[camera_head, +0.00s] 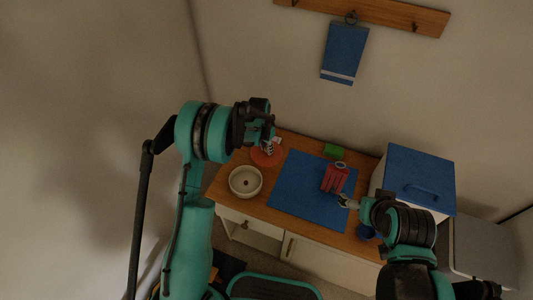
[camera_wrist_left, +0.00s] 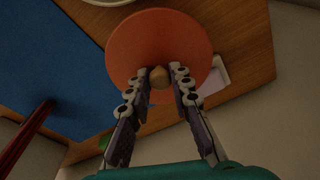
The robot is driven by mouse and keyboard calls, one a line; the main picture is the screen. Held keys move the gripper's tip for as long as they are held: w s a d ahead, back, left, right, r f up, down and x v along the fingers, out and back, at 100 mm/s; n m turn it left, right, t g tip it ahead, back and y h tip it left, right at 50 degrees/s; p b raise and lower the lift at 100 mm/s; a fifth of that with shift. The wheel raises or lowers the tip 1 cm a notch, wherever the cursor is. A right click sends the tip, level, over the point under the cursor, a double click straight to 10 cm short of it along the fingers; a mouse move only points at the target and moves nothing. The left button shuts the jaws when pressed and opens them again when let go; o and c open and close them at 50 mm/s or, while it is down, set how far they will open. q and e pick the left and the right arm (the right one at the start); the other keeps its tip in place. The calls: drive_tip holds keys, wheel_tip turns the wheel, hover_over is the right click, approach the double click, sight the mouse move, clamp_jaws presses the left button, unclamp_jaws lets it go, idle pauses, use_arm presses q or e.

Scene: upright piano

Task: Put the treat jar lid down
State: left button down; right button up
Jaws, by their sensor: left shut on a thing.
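The treat jar lid is a round orange-red disc (camera_head: 262,158) with a pale wooden knob. In the left wrist view the lid (camera_wrist_left: 130,42) fills the upper middle. My left gripper (camera_head: 269,146) is shut on the knob, which shows between its fingertips (camera_wrist_left: 160,82). The lid is over the bare wood left of the blue mat; I cannot tell whether it touches the wood. A red jar (camera_head: 334,178) stands on the mat. My right gripper (camera_head: 345,201) is close to the jar's lower right; its finger opening is too small to tell.
A cream bowl (camera_head: 245,181) sits on the wooden cabinet top in front of the lid. The blue mat (camera_head: 300,190) covers the middle. A green block (camera_head: 334,151) lies behind it. A white bin with a blue lid (camera_head: 420,175) stands at the right. A small white item (camera_wrist_left: 214,76) lies beside the lid.

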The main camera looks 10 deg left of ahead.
sight(266, 152)
use_arm(q)
wheel_tip(266, 152, down, 3)
drive_tip(key=shift+f+b, duration=0.15)
drive_tip(key=shift+b, duration=0.4)
drive_tip(key=shift+f+b, duration=0.4)
drive_tip(key=shift+b, duration=0.05)
drive_tip(key=c, duration=1.4)
unclamp_jaws()
drive_tip(key=shift+o, duration=0.2)
